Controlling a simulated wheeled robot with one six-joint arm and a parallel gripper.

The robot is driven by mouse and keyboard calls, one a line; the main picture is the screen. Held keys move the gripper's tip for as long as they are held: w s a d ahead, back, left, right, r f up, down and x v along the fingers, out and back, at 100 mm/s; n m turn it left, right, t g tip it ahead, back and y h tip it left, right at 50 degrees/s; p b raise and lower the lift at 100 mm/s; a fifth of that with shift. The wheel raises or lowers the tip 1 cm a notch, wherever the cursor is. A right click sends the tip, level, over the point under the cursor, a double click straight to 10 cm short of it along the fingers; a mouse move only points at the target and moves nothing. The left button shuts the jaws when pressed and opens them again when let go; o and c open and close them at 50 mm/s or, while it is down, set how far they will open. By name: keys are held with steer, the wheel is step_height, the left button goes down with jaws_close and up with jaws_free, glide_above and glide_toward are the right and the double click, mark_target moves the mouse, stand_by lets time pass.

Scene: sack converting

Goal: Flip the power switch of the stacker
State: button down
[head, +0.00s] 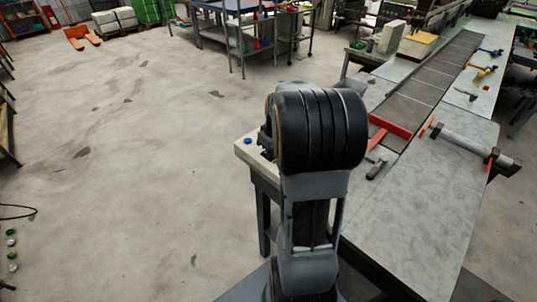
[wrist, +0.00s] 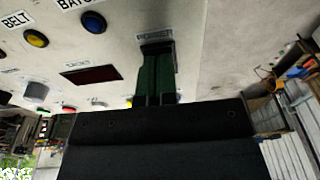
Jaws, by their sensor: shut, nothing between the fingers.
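The pale control panel (wrist: 115,50) fills the upper left of the wrist view. My gripper (wrist: 157,52) is shut and empty, its two dark green fingers side by side. Their tips are at a small dark fitting (wrist: 156,43) under a small label (wrist: 154,36) too blurred to read. The fitting may be the power switch; the fingers cover most of it, and I cannot tell its position or whether they touch it. In the head view, my arm hides the gripper and most of the panel; only a pale corner (head: 243,152) with a blue button shows.
The panel also bears a yellow button (wrist: 36,39), a blue button (wrist: 93,22), a dark red display (wrist: 91,74) and a grey knob (wrist: 36,92). A long conveyor (head: 425,85) with tools beside it runs at the right. The floor (head: 120,170) at the left is mostly clear.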

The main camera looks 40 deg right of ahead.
steer(key=shift+f, duration=0.25)
steer(key=shift+r, duration=0.1)
steer(key=shift+r+p, duration=2.4)
steer(key=shift+r, duration=1.1)
